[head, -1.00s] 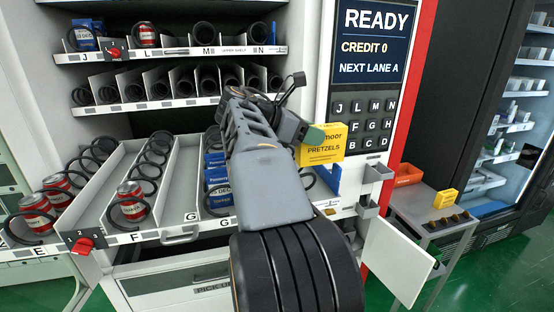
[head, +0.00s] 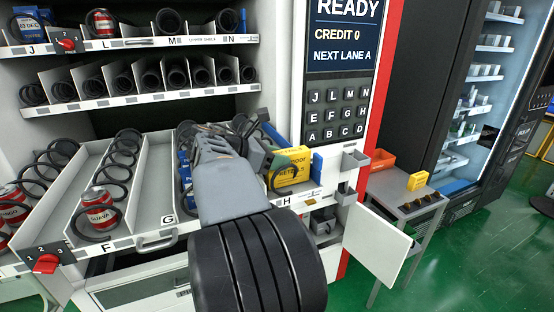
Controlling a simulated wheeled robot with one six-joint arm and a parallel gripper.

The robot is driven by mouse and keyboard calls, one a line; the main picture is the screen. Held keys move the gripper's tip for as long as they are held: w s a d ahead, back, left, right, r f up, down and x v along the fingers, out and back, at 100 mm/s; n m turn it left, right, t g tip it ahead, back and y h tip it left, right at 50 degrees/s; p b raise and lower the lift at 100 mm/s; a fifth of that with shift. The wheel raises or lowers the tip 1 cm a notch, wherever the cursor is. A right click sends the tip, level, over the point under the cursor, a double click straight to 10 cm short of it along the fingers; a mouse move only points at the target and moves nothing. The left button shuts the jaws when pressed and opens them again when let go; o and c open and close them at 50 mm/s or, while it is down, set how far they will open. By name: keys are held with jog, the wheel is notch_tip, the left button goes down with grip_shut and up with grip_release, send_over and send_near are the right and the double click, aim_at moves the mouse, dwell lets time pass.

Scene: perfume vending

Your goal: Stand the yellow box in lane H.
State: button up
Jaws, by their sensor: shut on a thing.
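The yellow pretzels box (head: 292,167) is in my gripper (head: 272,160), at the front right of the pulled-out lower shelf. It sits low over lane H (head: 285,202), by the lane's label and a black coil end. The box looks upright, its printed face toward me. My gripper is shut on its left side; my own arm hides most of the fingers. I cannot tell whether the box's base touches the lane floor. A blue divider stands just right of the box.
Blue boxes (head: 186,172) stand in the lane to the left, partly behind my arm. A red can (head: 98,208) stands in lane F. A side table (head: 405,203) holds another yellow box (head: 418,181) and an orange bin (head: 381,160). An open white flap (head: 381,240) juts out at right.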

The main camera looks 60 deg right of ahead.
jog(key=shift+f, duration=0.25)
jog(key=o, duration=1)
jog(key=shift+w+a+r, duration=0.2)
jog(key=shift+r, duration=0.05)
jog(key=v, duration=1.1)
jog(key=shift+a+r, duration=0.1)
jog(key=shift+a, duration=0.15)
